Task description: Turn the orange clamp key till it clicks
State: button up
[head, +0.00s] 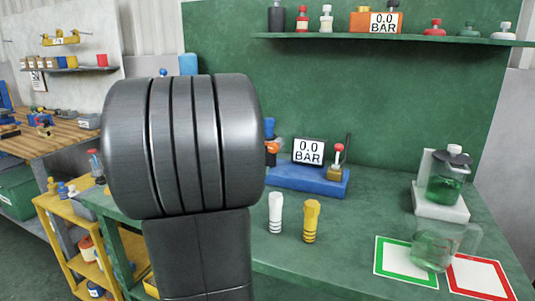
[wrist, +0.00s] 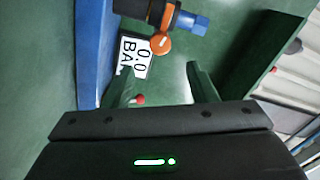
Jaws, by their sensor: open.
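The orange clamp key (wrist: 160,43) shows in the wrist view as a round orange knob below a dark cylinder with an orange band, at the top of the picture. In the head view a small orange part (head: 272,146) shows at the edge of my dark arm link, which hides the rest. My gripper (wrist: 161,73) shows in the wrist view with two green fingers apart and nothing between them. The key lies beyond the fingertips, roughly in line with the gap, with no visible contact. The gripper is hidden in the head view.
A blue base (head: 306,178) carries a gauge reading 0.0 BAR (head: 309,151) and a red-knobbed lever (head: 338,148). White (head: 276,213) and yellow (head: 311,221) fittings stand in front. A jar (head: 449,180), a clear jug (head: 436,248) and framed mats are at right. A shelf (head: 390,39) hangs above.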

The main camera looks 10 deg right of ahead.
aim_at(272, 148)
jog(key=v, duration=0.3)
jog(key=shift+s+a, duration=0.2)
jog(key=shift+s, duration=0.1)
jog(key=w+d+n+p, duration=0.2)
jog(key=w+n+p, duration=0.1)
jog(key=n+p, duration=0.1)
jog(key=w+d+n+p, duration=0.2)
jog(key=w+n+p, duration=0.2)
jog(key=n+p, duration=0.1)
jog(key=w+d+n+p, duration=0.3)
jog(key=w+n+p, duration=0.1)
jog(key=n+p, duration=0.1)
jog(key=shift+r+n, duration=0.15)
jog(key=shift+n, duration=0.55)
jog(key=c, duration=1)
